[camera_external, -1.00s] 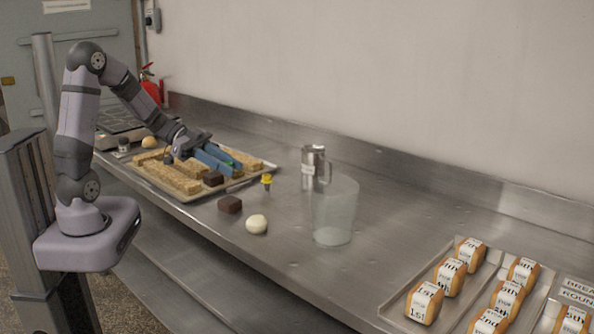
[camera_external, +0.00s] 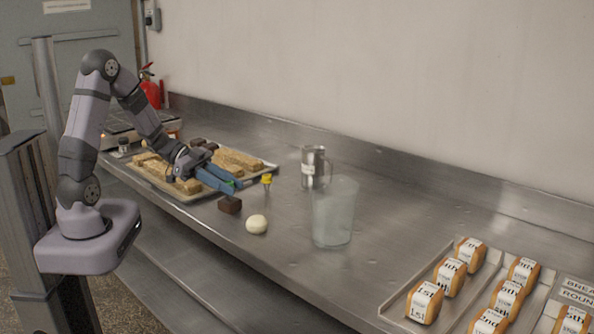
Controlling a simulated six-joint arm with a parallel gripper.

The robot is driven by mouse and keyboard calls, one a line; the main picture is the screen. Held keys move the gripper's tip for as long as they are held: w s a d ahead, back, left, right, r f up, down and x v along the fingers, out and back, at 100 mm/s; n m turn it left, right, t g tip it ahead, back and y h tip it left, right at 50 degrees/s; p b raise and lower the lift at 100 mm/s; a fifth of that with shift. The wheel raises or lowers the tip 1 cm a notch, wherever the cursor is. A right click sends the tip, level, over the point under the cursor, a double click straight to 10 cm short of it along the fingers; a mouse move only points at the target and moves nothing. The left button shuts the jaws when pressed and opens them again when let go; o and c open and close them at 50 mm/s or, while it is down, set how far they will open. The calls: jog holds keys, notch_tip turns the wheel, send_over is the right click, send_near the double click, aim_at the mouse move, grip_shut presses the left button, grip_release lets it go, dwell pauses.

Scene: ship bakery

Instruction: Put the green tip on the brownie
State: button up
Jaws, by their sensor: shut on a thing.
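My gripper (camera_external: 234,186), with blue fingers, is shut on the small green tip (camera_external: 238,182), mostly hidden between the fingers. It holds the tip above the front right corner of the baking tray, just above and behind a dark brownie. That brownie (camera_external: 230,206) lies on the steel counter between the tray and a white dough ball. From this view I cannot tell the exact gap between tip and brownie.
A yellow-topped tip (camera_external: 267,180) stands right of my gripper. The white ball (camera_external: 256,224), a metal jug (camera_external: 313,168) and a clear beaker (camera_external: 334,212) stand further right. The tray (camera_external: 265,168) holds pale bars. Labelled loaves (camera_external: 424,302) fill a tray at right.

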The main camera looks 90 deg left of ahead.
jog(key=shift+f, duration=0.15)
jog(key=o, duration=1)
jog(key=shift+r, duration=0.2)
jog(key=shift+s+a+r, duration=0.15)
jog(key=shift+s, duration=0.1)
jog(key=v, duration=1.1)
jog(key=shift+s, duration=0.15)
